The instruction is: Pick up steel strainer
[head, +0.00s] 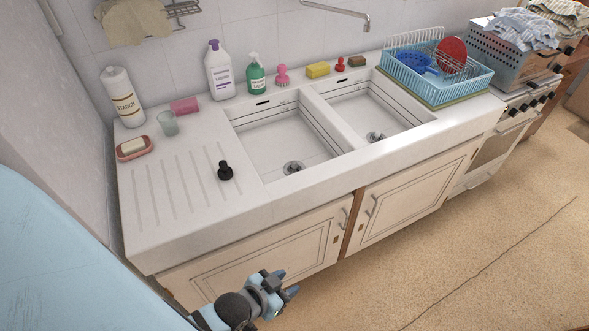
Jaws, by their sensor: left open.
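Round steel pieces sit at the drains of the two basins: one steel strainer or drain (293,167) in the left basin and another (375,137) in the right basin. I cannot tell whether either lifts out. The blue dish rack (425,85) at the right of the counter also holds wire or metal ware that is too small to make out. My left gripper (282,284) is open and empty, in front of the cabinet doors and below the counter edge, apart from both steel pieces. My right gripper is not in view.
A black stopper (225,172) stands on the ribbed drainboard. A soap dish (134,149), a glass (168,123) and a starch bottle (123,97) are at the left. Bottles, a pink brush (282,76) and a yellow sponge (318,69) line the back. Both basins look otherwise empty.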

